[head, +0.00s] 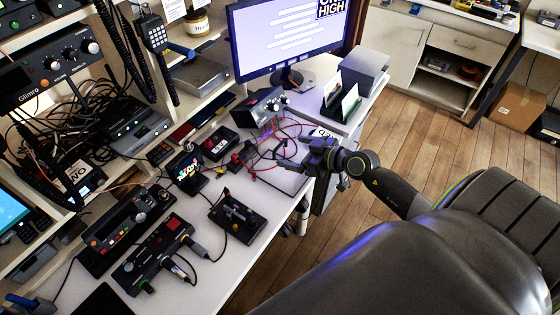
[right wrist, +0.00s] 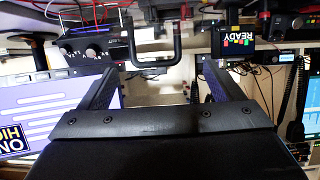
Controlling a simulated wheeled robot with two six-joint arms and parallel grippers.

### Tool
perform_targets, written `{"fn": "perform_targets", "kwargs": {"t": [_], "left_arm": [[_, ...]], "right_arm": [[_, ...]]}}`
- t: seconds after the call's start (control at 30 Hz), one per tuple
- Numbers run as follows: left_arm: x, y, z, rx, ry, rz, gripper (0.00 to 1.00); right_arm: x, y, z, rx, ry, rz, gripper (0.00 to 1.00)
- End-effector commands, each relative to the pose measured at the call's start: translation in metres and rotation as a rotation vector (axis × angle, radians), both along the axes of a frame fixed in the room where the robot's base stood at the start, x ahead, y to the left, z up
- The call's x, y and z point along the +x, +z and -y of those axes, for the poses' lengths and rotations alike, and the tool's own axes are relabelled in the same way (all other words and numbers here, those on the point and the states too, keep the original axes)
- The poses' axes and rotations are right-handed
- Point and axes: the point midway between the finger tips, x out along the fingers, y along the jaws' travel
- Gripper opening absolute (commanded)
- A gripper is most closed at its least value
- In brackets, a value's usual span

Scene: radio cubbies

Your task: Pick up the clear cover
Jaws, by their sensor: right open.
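I cannot make out a clear cover for certain in either view. My right gripper (head: 303,160) is over the right edge of the white desk, close to the red wires. In the right wrist view its two fingers (right wrist: 158,72) stand wide apart with nothing clamped between them. A black U-shaped handle (right wrist: 178,52) shows beyond the gap between the fingertips, apart from them as far as I can see. What the handle belongs to is unclear. My left gripper is not in view.
The desk (head: 265,215) holds a joystick box (head: 238,216), a red-button console (head: 155,252), a small colourful screen (head: 187,172) and tangled red wires (head: 258,160). A monitor (head: 285,40) stands behind. Wooden floor (head: 415,135) is open to the right.

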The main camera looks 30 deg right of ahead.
Motion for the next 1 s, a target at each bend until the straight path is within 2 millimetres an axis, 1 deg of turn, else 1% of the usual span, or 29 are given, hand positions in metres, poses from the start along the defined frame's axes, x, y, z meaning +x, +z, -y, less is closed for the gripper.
{"fn": "perform_targets", "kwargs": {"t": [0.03,0.27,0.43,0.53,0.67,0.87,1.0], "left_arm": [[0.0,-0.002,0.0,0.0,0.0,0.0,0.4],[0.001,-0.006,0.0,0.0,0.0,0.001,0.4],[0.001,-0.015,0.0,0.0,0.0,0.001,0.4],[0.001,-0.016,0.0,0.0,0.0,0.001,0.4],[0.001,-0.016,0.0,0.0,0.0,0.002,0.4],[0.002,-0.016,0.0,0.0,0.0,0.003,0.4],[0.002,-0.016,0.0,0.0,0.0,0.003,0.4]], "right_arm": [[0.006,-0.003,-0.003,0.002,0.0,0.0,0.87],[0.019,-0.01,-0.006,0.0,0.0,0.001,0.87],[0.042,-0.021,-0.01,0.002,0.001,0.001,0.87],[0.053,-0.025,-0.014,0.002,0.0,0.002,0.87],[0.058,-0.028,-0.016,0.0,0.0,0.0,0.87],[0.058,-0.028,-0.016,-0.001,0.0,-0.001,0.87],[0.058,-0.027,-0.016,-0.001,0.0,-0.001,0.68]]}}
